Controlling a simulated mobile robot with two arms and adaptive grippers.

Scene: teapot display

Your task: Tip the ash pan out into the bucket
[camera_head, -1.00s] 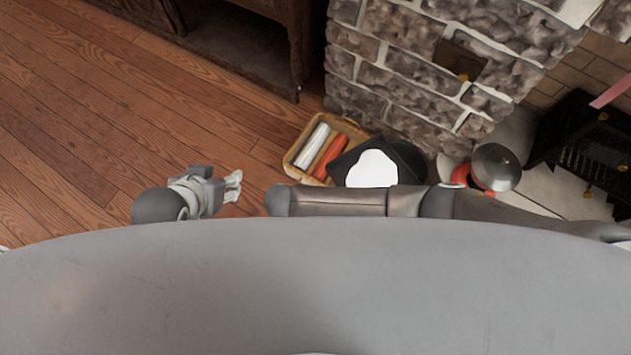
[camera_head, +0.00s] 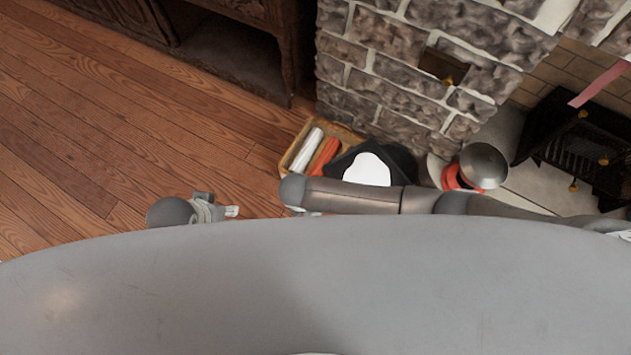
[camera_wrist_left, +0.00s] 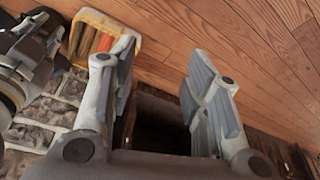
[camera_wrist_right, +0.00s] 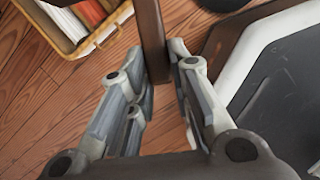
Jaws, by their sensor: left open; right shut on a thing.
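A black, angular pan (camera_head: 342,163) with a bright white patch inside shows beyond my right forearm, which covers its near side; I take it for the ash pan. My right gripper (camera_wrist_right: 163,60) is shut on a brown bar (camera_wrist_right: 150,25) in the right wrist view. A dark grey, flat-bottomed shape (camera_wrist_right: 285,100) with a white band and dark rim lies to its right there. The head view hides this gripper. A dark rounded thing (camera_head: 404,158) behind the pan may be the bucket; I cannot tell. My left gripper (camera_head: 234,211) is open and empty, left of these.
A yellowish basket (camera_head: 293,155) with white and orange-red rolls stands left of the pan. A metal vessel with red parts (camera_head: 483,165) stands right of it. A stone wall (camera_head: 390,75) and black grate (camera_head: 580,140) are behind. Wooden floor (camera_head: 120,130) at left is clear.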

